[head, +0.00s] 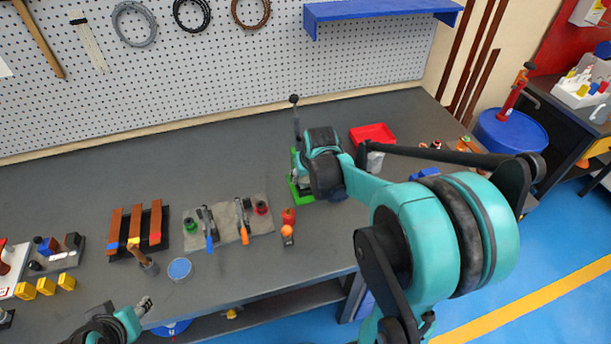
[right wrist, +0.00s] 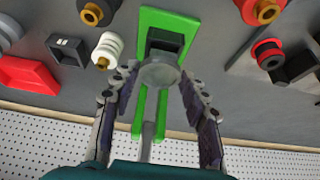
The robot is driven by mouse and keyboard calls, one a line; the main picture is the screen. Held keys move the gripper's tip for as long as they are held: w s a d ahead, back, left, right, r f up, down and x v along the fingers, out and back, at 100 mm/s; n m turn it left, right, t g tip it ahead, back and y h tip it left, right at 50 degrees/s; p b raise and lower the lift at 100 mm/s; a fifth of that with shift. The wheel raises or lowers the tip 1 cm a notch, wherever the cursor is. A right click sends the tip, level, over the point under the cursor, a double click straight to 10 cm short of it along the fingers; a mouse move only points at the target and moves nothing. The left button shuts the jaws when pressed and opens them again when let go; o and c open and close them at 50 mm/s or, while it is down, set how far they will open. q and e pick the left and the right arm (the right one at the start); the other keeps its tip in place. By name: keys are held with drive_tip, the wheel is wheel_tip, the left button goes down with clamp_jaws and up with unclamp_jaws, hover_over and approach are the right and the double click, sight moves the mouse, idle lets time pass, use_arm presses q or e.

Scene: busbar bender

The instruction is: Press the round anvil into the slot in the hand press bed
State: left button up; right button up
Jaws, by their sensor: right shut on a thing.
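The green hand press (head: 294,188) stands on the bench, partly hidden behind my right wrist; its lever (head: 296,118) rises to a black knob. The right wrist view shows its green frame (right wrist: 150,19) and a dark part (right wrist: 164,42) in the middle. My right gripper (right wrist: 158,76) is over the press, its fingers on either side of a round grey piece, the round anvil (right wrist: 157,73), close to the dark part. Whether the anvil touches the bed or sits in the slot I cannot tell; the slot is not clear. My left gripper (head: 145,304) is low at the bench's front edge, away from the press.
A red bin (head: 373,133) stands behind and right of the press. A mat with tools (head: 230,228), a red-and-orange item (head: 288,233) and a rack of copper-coloured bars (head: 136,226) lie left of it. White rings (right wrist: 107,50) sit near the gripper. The bench behind the tools is clear.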

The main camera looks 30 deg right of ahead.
drive_tip(key=shift+f+b, duration=1)
drive_tip(key=shift+f, duration=0.4)
drive_tip(key=o, duration=1.5)
drive_tip(key=v, duration=1.2)
drive_tip(key=shift+a, duration=0.1)
